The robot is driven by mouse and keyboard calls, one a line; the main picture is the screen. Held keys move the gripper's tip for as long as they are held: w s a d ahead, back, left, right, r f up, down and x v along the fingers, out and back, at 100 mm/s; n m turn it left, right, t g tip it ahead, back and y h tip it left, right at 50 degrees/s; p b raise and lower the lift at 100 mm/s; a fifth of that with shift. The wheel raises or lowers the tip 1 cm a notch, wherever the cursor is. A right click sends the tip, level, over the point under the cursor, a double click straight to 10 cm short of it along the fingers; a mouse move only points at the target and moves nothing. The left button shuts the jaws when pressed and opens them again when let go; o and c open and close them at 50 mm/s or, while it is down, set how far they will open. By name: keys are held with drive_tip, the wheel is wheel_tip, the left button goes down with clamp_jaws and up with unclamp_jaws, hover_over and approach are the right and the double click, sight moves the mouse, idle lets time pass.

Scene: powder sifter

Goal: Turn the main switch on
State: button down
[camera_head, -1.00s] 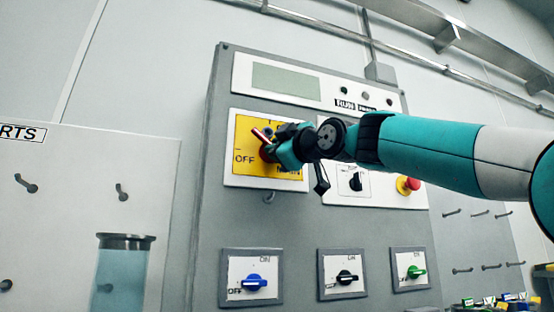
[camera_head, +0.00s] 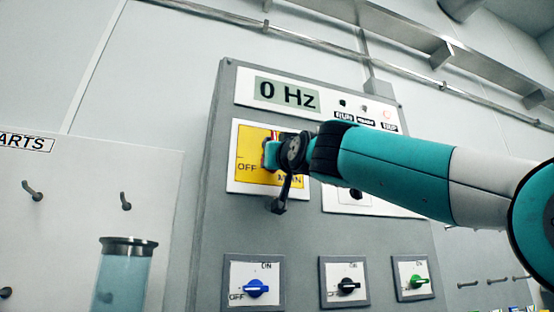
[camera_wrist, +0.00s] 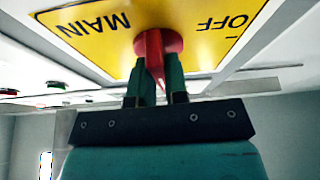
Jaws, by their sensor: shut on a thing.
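The main switch is a red rotary handle (camera_wrist: 156,48) on a yellow plate marked OFF and MAIN (camera_head: 247,150), at the upper left of the grey control panel. In the wrist view my gripper (camera_wrist: 155,82) has its two fingers on either side of the red handle and is shut on it. In the head view my gripper (camera_head: 272,152) covers most of the handle, which appears about upright, pointing away from the OFF label. The ON mark is hidden. The display (camera_head: 287,95) above reads 0 Hz.
Below are a blue switch (camera_head: 256,287), a black switch (camera_head: 348,286) and a green switch (camera_head: 416,275). A white plate with a black knob (camera_head: 356,194) is partly behind my arm. A clear cylinder (camera_head: 125,275) stands at the lower left, before a board with hooks.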

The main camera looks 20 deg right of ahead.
drive_tip(key=shift+w+a+f+m+h, duration=0.1)
drive_tip(key=shift+f+m+h, duration=0.1)
drive_tip(key=shift+m+h, duration=0.35)
drive_tip(key=c, duration=1.4)
unclamp_jaws()
drive_tip(key=shift+r, duration=0.1)
drive_tip(key=b+v, duration=0.5)
drive_tip(key=v, duration=1.2)
drive_tip(key=shift+s+b, duration=0.3)
